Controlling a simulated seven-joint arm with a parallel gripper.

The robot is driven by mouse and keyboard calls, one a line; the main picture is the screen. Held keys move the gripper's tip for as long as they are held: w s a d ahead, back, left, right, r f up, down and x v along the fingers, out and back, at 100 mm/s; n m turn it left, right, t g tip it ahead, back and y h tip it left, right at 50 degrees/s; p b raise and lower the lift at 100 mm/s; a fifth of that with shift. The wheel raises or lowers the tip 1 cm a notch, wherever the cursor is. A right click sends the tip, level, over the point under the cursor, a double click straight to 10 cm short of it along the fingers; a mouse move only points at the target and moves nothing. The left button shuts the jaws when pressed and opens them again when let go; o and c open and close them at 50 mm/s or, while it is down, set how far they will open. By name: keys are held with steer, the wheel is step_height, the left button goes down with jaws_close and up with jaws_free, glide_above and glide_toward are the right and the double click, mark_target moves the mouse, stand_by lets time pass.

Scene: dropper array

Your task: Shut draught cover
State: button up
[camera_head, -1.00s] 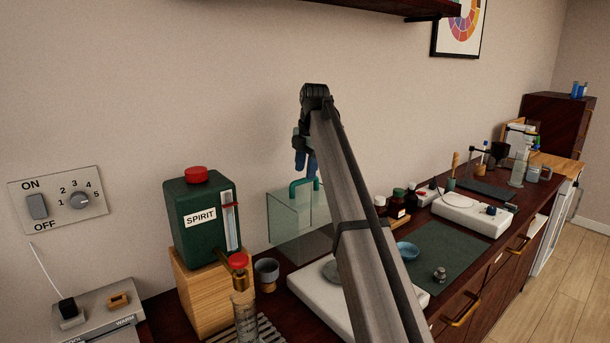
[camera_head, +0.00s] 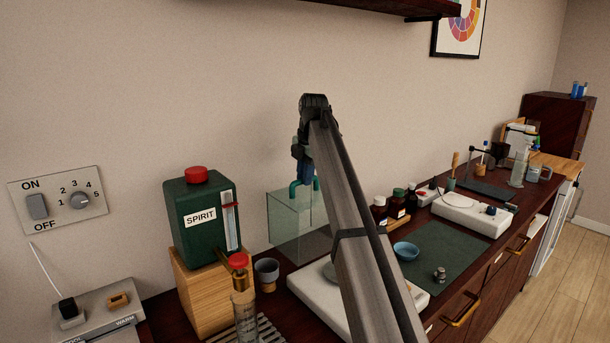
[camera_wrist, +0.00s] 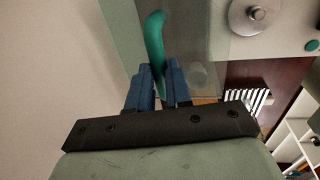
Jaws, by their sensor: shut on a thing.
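The draught cover (camera_head: 290,222) is a clear glass box with a teal handle on top, at the back of the counter beside the green spirit can. It stands at the rear of the white balance base (camera_head: 312,299), whose round metal pan (camera_wrist: 250,14) shows in the wrist view. My gripper (camera_head: 302,180) is above the cover, with its blue fingers shut on the teal handle (camera_wrist: 154,38). My arm hides the right side of the cover and part of the balance.
The green spirit can (camera_head: 203,218) stands on a wooden block left of the cover.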

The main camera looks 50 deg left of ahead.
jaws_close()
